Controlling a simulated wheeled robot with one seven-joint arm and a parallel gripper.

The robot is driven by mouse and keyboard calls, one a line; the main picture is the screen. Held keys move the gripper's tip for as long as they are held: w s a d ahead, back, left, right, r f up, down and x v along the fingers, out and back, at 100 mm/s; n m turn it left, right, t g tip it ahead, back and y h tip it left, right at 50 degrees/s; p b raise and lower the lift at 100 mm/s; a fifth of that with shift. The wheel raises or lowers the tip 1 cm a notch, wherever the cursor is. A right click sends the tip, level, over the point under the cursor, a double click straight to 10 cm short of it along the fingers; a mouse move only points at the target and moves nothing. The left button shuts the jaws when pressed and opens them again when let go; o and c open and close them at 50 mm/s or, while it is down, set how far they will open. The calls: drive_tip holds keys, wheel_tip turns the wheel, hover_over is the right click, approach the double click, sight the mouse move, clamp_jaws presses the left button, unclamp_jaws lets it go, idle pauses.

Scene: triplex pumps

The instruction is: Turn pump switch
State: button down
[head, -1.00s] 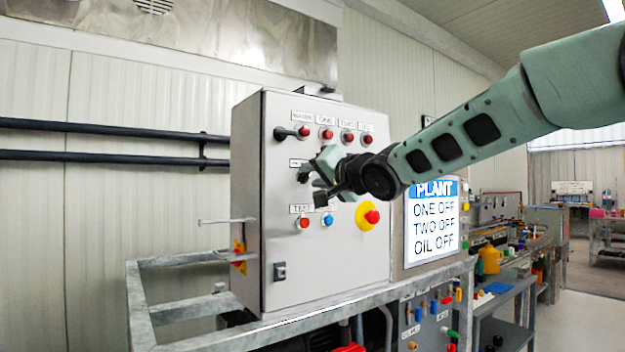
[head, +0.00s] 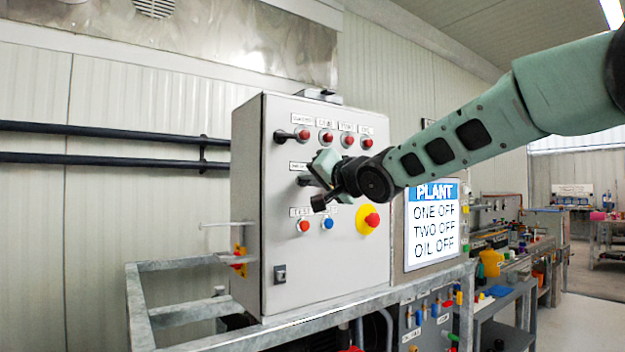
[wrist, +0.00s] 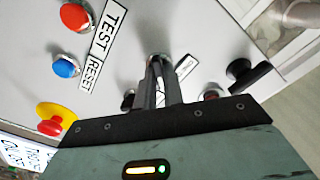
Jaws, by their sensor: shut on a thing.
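The pump control box (head: 330,270) is a grey cabinet in the middle of the head view. My gripper (head: 310,190) is at the middle of its front panel, below the row of red lamps. A dark switch handle (head: 305,181) shows just left of my gripper, mostly hidden by it. In the wrist view my gripper (wrist: 156,68) has its fingers close together at the panel, shut on the switch, which they largely cover. A black knob (wrist: 245,74) stands apart to the right in the wrist view.
A red TEST button (head: 304,226), a blue RESET button (head: 327,222) and a yellow-red emergency stop (head: 369,219) sit below my gripper. A screen (head: 433,225) reads PLANT, ONE OFF, TWO OFF, OIL OFF. A metal frame (head: 180,312) runs in front.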

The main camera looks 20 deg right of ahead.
drive_tip(key=shift+s+a+n+b, duration=0.15)
drive_tip(key=shift+n+b, duration=0.85)
drive_tip(key=shift+n, duration=3.3)
drive_tip(key=shift+w+a+n+b, duration=0.15)
drive_tip(key=shift+n+b, duration=0.8)
drive_tip(key=shift+n, duration=3.35)
drive_tip(key=shift+s, duration=0.1)
drive_tip(key=c, duration=1.5)
unclamp_jaws()
